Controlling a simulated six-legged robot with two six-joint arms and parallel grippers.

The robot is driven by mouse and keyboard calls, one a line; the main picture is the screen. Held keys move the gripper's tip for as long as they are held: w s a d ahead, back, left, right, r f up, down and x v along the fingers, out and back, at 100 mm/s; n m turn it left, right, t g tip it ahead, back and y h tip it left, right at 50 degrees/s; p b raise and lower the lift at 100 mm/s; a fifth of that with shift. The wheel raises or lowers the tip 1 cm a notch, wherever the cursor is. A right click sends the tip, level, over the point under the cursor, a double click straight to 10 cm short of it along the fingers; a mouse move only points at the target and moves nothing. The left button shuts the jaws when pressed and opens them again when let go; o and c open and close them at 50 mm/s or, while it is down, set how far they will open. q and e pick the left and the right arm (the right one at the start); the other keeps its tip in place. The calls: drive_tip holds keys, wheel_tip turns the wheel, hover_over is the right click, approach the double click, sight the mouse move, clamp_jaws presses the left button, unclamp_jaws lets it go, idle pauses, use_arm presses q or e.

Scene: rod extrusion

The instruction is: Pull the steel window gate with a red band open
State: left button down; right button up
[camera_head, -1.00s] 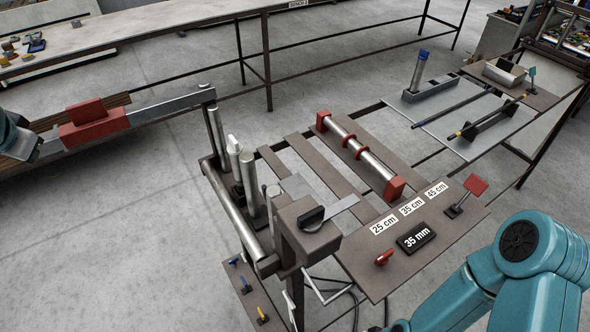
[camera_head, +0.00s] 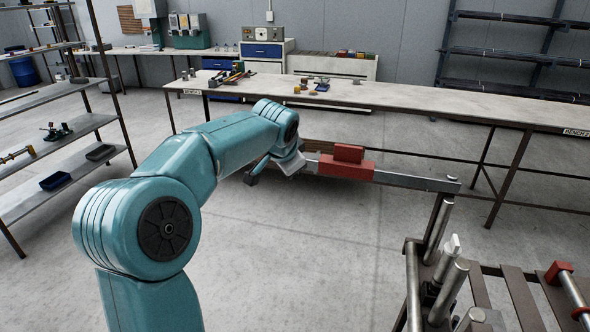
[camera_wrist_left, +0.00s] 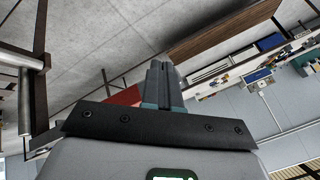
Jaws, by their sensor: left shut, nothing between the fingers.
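A long flat steel bar (camera_head: 415,182) with a red block (camera_head: 347,162) around it, which looks like the gate, reaches left from a post at the stand on the right. My left gripper (camera_head: 286,163) is at the bar's left end, beside the red block; the head view does not show clearly whether they touch. In the left wrist view my left gripper's fingers (camera_wrist_left: 161,84) are together with nothing between them. Part of the red block (camera_wrist_left: 127,97) shows just left of them, partly hidden by the gripper. My right gripper is not in view.
The stand with upright steel posts (camera_head: 438,228) is at lower right. A long bench (camera_head: 400,96) runs behind the bar. A shelf rack (camera_head: 85,125) stands at left. The floor below the bar is clear. A brown slatted panel (camera_wrist_left: 222,32) shows in the wrist view.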

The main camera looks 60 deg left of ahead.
use_arm(q)
drive_tip(key=s+r, duration=0.6)
drive_tip(key=r, duration=0.2)
drive_tip(key=w+d+f+h, duration=0.1)
drive_tip(key=w+d+f, duration=0.15)
drive_tip(key=f, duration=0.25)
drive_tip(key=w+d+f+m+h, duration=0.1)
drive_tip(key=w+d+f, duration=0.1)
drive_tip(key=w+f, duration=0.25)
drive_tip(key=w+d+f+h, duration=0.1)
drive_tip(key=w+d+f, duration=0.2)
drive_tip(key=f, duration=0.3)
drive_tip(key=w+d+f+h, duration=0.3)
drive_tip(key=d+f, duration=0.9)
drive_tip(key=f, duration=0.5)
drive_tip(key=s+d+f+n+g+h, duration=0.1)
drive_tip(key=s+d+f, duration=0.3)
drive_tip(key=d+f, duration=0.3)
drive_tip(key=s+d+f+g+h, duration=0.1)
drive_tip(key=s+d+f, duration=0.2)
drive_tip(key=d+f, duration=0.4)
drive_tip(key=s+d+f+n+g, duration=0.1)
drive_tip(key=s+d+f, duration=0.2)
drive_tip(key=s+d, duration=0.2)
drive_tip(key=s+d+f+n+g+h, duration=0.1)
drive_tip(key=s+d+f, duration=0.2)
drive_tip(key=s, duration=0.7)
drive_tip(key=shift+d+f+g+b, duration=0.3)
drive_tip(key=shift+d+g, duration=0.1)
drive_tip(key=shift+d, duration=0.85)
